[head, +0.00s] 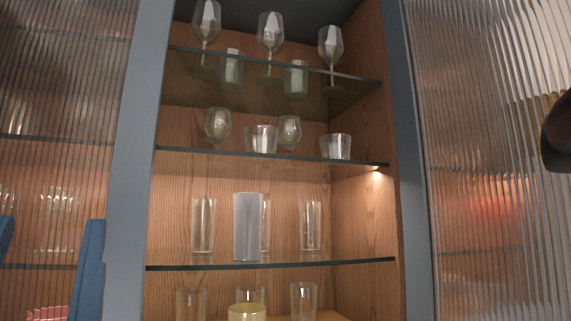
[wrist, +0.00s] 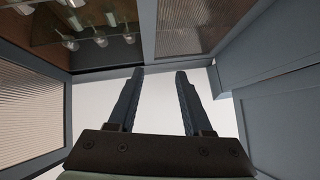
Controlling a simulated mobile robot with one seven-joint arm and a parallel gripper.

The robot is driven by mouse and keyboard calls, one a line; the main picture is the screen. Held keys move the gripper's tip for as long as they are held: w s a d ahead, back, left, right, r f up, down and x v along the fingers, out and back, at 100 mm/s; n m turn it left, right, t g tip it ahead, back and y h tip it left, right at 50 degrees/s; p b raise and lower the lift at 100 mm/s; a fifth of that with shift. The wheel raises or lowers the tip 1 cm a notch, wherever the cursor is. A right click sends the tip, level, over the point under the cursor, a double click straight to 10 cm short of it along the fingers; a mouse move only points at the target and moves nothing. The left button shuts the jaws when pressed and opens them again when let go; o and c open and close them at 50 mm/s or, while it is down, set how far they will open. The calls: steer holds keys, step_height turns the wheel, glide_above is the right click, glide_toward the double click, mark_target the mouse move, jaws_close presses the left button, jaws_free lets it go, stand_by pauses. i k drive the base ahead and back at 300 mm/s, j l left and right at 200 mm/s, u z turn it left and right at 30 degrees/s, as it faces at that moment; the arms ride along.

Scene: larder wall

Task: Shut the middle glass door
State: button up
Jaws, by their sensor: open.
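The middle bay stands open in the head view, its lit glass shelves uncovered. A large ribbed glass panel (head: 490,180), which looks like the middle door swung out, is at the right. It also seems to be the ribbed panel (wrist: 30,115) at the left of the wrist view. My gripper (head: 50,220) shows as two blue fingers pointing up at the lower left, in front of the left glass door (head: 60,110). In the wrist view my gripper (wrist: 160,70) is open and empty, apart from the swung panel. Its lower part is hidden in the head view.
Several glasses and goblets (head: 203,225) stand on the shelves (head: 270,264). A grey-blue post (head: 135,150) edges the bay at the left, near my gripper. A dark rounded object (head: 558,135) shows at the right edge; I cannot tell what it is.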

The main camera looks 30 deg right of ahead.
mark_target(473, 84)
steer(key=k+l, duration=0.3)
steer(key=l, duration=0.25)
steer(key=k+l, duration=0.3)
steer(key=l, duration=0.2)
steer(key=k+l+u, duration=0.1)
steer(key=k+l, duration=0.2)
steer(key=l, duration=0.25)
steer(key=k+l, duration=0.35)
steer(key=l, duration=0.15)
steer(key=k+l, duration=0.3)
steer(key=l, duration=0.25)
steer(key=u, duration=0.05)
